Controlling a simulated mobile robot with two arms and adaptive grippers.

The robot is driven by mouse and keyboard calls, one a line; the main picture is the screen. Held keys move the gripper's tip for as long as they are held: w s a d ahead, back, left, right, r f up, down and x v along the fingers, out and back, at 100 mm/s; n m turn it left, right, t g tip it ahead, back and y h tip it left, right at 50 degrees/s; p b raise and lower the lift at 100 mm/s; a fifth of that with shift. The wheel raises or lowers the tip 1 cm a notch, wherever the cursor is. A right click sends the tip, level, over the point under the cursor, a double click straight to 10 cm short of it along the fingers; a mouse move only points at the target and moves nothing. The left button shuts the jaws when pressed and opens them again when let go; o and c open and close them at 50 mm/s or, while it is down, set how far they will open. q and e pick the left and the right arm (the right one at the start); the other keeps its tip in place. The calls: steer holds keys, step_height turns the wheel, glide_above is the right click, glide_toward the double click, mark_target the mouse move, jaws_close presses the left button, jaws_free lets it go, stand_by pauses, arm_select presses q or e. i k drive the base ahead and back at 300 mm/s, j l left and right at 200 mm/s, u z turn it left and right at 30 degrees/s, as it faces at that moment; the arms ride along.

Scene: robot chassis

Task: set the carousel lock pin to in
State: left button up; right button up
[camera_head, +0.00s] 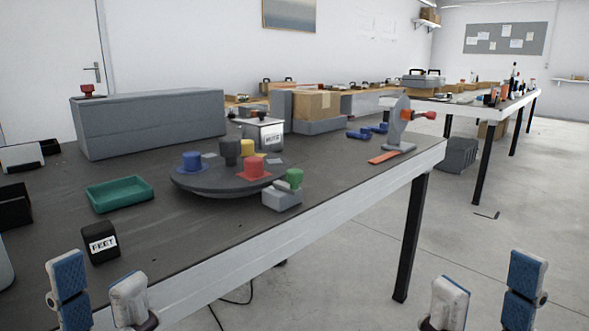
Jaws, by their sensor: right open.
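The carousel (215,183) is a dark round disc on the table, carrying blue, black, yellow and red knobbed pieces. Beside its front right edge sits a light grey block (282,199) with a green knob (294,178) standing up from it, which looks like the lock pin. I cannot tell from here how deep the pin sits. My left gripper (99,285) is open and empty at the bottom left, in front of the table edge. My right gripper (487,282) is open and empty at the bottom right, over the floor and well away from the knob.
A green tray (119,194) and a black labelled box (100,243) lie left of the carousel. A long grey box (150,122) and a cardboard box (316,105) stand behind. A grey stand with a red handle (400,125) is at the right. The front table strip is clear.

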mark_target(293, 177)
steer(key=i+l+u, duration=0.15)
steer(key=l+u, duration=0.15)
steer(key=i+l+u, duration=0.1)
steer(key=l+u, duration=0.15)
steer(key=l, duration=0.25)
steer(key=l+u, duration=0.3)
steer(key=l, duration=0.15)
